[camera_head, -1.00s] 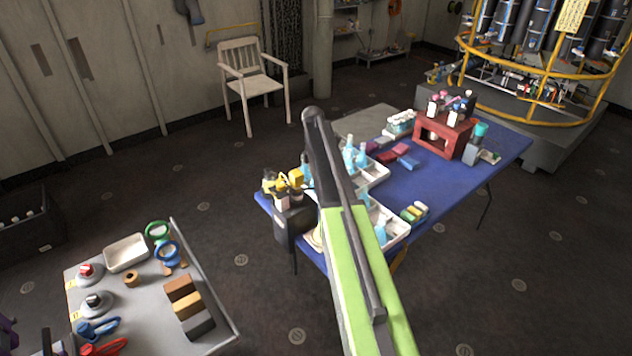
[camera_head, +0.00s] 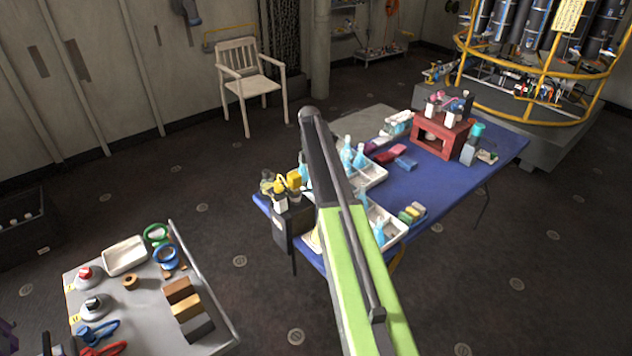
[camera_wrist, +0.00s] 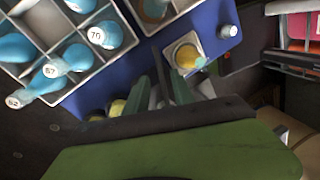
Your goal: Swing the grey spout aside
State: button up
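My gripper (camera_wrist: 161,92) is low over the blue table (camera_wrist: 226,20) in the wrist view, its two narrow fingers apart. A thin dark grey bar (camera_wrist: 160,70) shows between the fingers. I cannot tell whether it is the grey spout or whether the fingers touch it. A yellow cup with a pale rim (camera_wrist: 187,56) stands just beyond the right finger. In the head view my arm reaches over the near left end of the blue table (camera_head: 450,175) and hides the gripper. I cannot pick out the spout there.
White divided trays hold blue numbered bottles; one tray (camera_wrist: 108,62) is left of my fingers. A dark box (camera_head: 291,228) stands at the table's left end. A red stand (camera_head: 440,136) is farther back. A grey bench (camera_head: 150,310) with tools is at lower left.

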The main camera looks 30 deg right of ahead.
jog(key=p+v, duration=1.5)
jog(key=v, duration=0.1)
jog(key=shift+r, duration=0.25)
jog(key=shift+n, duration=0.3)
jog(key=s+a+f+b, duration=0.2)
jog(key=s+a, duration=0.1)
jog(key=a, duration=0.2)
jog(key=s+a+f+b, duration=0.1)
jog(key=s+a+f, duration=0.1)
jog(key=a, duration=0.4)
jog(key=s+a+f+b, duration=0.2)
jog(key=s+a, duration=0.2)
jog(key=a, duration=0.1)
jog(key=shift+a+b, duration=0.35)
jog(key=shift+a, duration=0.05)
jog(key=s+a+f+m+t+b, duration=0.1)
jog(key=s+a+m, duration=0.3)
jog(key=s+m, duration=0.4)
jog(key=s+a+f+m+t+b, duration=0.1)
jog(key=s+a+m, duration=0.3)
jog(key=s+m, duration=0.5)
jog(key=shift+s+a+f+t+b, duration=0.35)
jog(key=shift+s+f, duration=0.2)
jog(key=shift+s, duration=0.4)
